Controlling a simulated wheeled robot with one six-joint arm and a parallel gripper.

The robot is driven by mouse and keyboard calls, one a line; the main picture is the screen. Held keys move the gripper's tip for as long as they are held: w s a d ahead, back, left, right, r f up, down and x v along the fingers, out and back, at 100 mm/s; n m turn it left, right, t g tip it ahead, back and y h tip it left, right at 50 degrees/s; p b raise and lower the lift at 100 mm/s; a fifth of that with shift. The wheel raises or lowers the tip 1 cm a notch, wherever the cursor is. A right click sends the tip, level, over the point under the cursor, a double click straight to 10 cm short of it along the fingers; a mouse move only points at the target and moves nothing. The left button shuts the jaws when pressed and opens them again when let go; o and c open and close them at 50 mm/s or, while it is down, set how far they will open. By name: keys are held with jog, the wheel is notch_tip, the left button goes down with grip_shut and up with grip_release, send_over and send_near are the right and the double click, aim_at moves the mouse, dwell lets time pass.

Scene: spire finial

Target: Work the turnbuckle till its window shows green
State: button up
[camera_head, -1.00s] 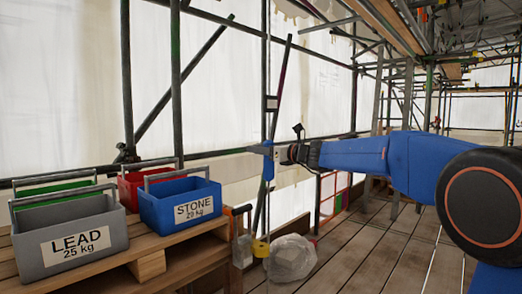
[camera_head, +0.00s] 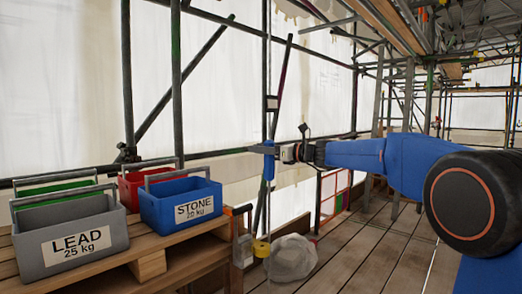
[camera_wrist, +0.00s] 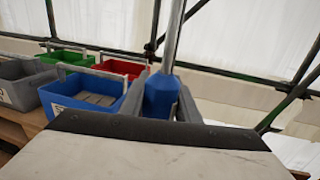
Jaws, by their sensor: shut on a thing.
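A blue sleeve on an upright metal rod, apparently the turnbuckle (camera_head: 268,168), stands right of the crates in the head view. In the wrist view the blue sleeve (camera_wrist: 160,97) sits between my grey fingers, with the bare rod rising above it. My gripper (camera_head: 264,150) reaches in from the right and is shut on the blue sleeve; it also shows in the wrist view (camera_wrist: 162,100). A small yellow part (camera_head: 261,248) is lower on the same line. The turnbuckle's window and its colour cannot be made out.
A grey LEAD crate (camera_head: 75,240), a blue STONE crate (camera_head: 185,211), a red crate (camera_head: 130,188) and a green crate (camera_head: 60,190) stand on a wooden pallet (camera_head: 150,265). Scaffold poles surround the rod. A pale sack (camera_head: 293,258) lies on the plank floor (camera_head: 385,240).

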jog(key=shift+s+n+g, duration=0.6)
jog(key=shift+n+g, duration=1.35)
jog(key=shift+g, duration=0.95)
jog(key=shift+s+n+g, duration=0.65)
jog(key=shift+n+g, duration=1.25)
jog(key=shift+g, duration=1)
jog(key=shift+s+n+g, duration=0.6)
jog(key=shift+n+g, duration=1.35)
jog(key=shift+g, duration=0.95)
jog(key=shift+d, duration=0.1)
jog(key=o, duration=1)
jog(key=shift+o, duration=0.2)
